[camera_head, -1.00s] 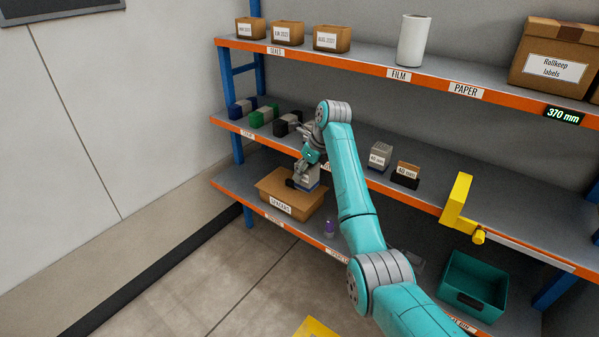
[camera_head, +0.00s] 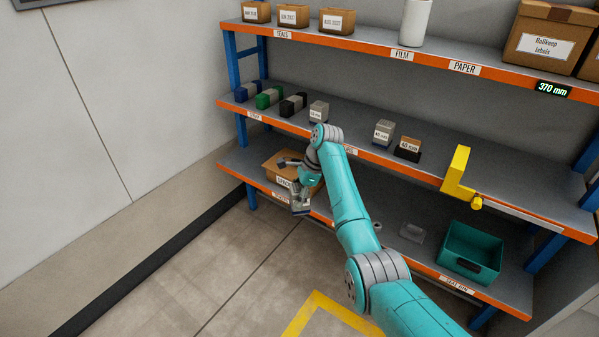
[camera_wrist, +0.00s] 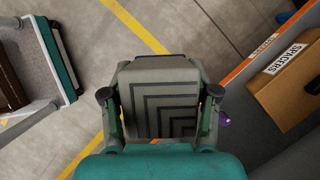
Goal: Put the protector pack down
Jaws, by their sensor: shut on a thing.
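My gripper (camera_wrist: 161,100) is shut on the protector pack (camera_wrist: 165,90), a grey block with dark nested corner lines on its face. In the head view the pack (camera_head: 300,207) hangs below my gripper (camera_head: 301,196), in front of the bottom shelf's orange edge and over the floor side. It is clear of any surface as far as I can tell. The jaws grip it from its two sides in the wrist view. A similar grey block (camera_head: 318,111) stands on the middle shelf, with another labelled one (camera_head: 384,132) farther right.
An open cardboard box labelled spacers (camera_wrist: 290,75) sits on the bottom shelf, behind my gripper. A purple item (camera_wrist: 224,119) shows beside the pack in the wrist view. A teal bin (camera_head: 474,250) stands lower right. A yellow bracket (camera_head: 457,175) sticks out from the middle shelf.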

